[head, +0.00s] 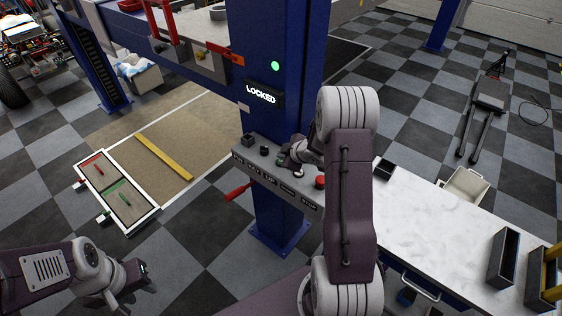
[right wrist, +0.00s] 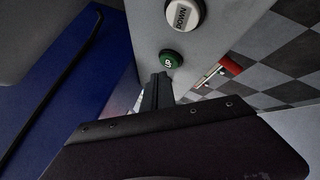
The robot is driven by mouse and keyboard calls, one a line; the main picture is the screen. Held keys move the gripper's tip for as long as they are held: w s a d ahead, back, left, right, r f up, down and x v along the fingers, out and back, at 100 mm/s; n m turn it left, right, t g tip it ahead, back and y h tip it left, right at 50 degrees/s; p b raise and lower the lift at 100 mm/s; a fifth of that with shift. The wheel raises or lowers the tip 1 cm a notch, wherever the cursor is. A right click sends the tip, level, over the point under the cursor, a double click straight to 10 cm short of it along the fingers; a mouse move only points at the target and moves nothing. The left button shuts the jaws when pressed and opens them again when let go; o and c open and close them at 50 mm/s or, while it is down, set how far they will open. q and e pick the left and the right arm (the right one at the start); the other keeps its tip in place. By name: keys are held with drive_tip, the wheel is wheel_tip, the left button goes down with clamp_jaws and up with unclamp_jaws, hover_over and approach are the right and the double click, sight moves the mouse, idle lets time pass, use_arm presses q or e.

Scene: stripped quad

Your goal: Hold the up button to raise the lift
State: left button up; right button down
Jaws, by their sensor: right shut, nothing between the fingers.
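The green UP button (right wrist: 171,59) shows in the right wrist view, below the white DOWN button (right wrist: 184,13) on the grey control panel. My right gripper (right wrist: 161,78) is shut and empty, its tips just below the UP button; I cannot tell whether they touch it. In the head view the panel (head: 246,161) is on the blue lift post (head: 296,60), and my right gripper (head: 284,161) is over its middle, hiding some buttons. A display (head: 261,95) on the post reads LOCKED. My left gripper (head: 141,276) is at lower left, away from the panel; its jaw opening is unclear.
A green light (head: 275,66) glows above the display. A red button (head: 320,183) sits at the panel's right end, and a red handle (head: 237,192) sticks out at left. A white-topped bench (head: 440,225) stands at right. A two-part floor tray (head: 118,193) lies left.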

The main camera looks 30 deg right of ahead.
drive_tip(key=shift+f+b, duration=0.35)
drive_tip(key=shift+f, duration=0.1)
drive_tip(key=shift+f+b, duration=0.35)
drive_tip(key=shift+f, duration=0.05)
idle(0.6)
drive_tip(key=shift+r, duration=0.15)
idle(0.6)
drive_tip(key=shift+r+p, duration=0.7)
drive_tip(key=shift+p, duration=0.15)
wheel_tip(320, 180, up, 5)
drive_tip(key=p, duration=0.5)
drive_tip(key=shift+r, duration=0.15)
